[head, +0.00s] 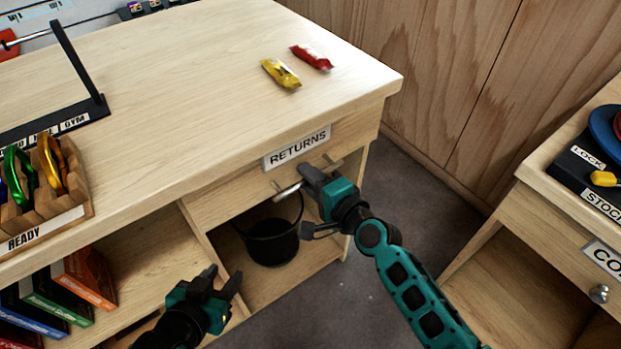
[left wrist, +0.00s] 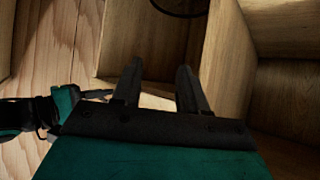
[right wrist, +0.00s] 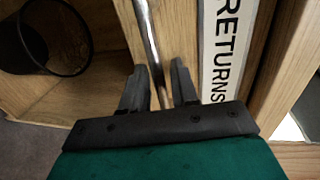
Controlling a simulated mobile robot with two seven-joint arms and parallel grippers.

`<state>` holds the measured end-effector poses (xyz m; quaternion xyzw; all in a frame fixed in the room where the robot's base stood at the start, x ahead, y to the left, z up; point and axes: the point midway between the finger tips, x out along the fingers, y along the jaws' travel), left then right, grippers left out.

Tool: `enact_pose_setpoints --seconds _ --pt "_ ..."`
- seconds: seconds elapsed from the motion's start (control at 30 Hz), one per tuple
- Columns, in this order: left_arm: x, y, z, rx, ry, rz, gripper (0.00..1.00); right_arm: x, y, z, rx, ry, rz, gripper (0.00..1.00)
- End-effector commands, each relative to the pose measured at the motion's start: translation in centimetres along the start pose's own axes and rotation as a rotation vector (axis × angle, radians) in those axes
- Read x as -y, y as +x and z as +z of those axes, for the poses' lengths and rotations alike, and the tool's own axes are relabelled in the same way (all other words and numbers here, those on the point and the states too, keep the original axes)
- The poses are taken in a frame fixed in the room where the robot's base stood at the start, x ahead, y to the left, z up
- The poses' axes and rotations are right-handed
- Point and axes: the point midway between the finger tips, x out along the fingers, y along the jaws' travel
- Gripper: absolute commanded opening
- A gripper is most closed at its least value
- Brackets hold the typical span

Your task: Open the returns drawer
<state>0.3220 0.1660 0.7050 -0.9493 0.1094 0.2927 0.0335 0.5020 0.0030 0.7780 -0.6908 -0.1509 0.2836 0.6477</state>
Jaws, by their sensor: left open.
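The returns drawer (head: 355,138) is in the workbench front under the top, with a white RETURNS label (head: 297,147); its front looks flush with the bench. Its metal bar handle (head: 287,190) is below the label. My right gripper (head: 308,172) is at the handle's middle.
A black mesh bin (head: 272,242) stands in the open compartment below the drawer. Yellow (head: 280,73) and red (head: 312,57) packets lie on the benchtop (head: 200,90). A wooden rack (head: 75,208) is at left. Another cabinet (head: 545,210) stands at right, with open floor (head: 400,200) between.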

Motion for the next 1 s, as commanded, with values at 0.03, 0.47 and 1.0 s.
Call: enact_pose_setpoints --seconds 0.03,0.47,1.0 --pt "-0.01 -0.01 -0.07 -0.001 0.0 0.0 0.43 0.0 -0.01 0.0 0.0 0.0 0.0 0.29" --pt "-0.04 0.0 -0.09 -0.002 0.001 0.001 0.43 -0.03 -0.06 -0.02 0.0 0.0 0.001 0.0" --pt "-0.02 0.04 0.03 0.001 0.002 0.001 0.43 -0.06 -0.08 -0.04 -0.001 0.0 0.001 0.0"
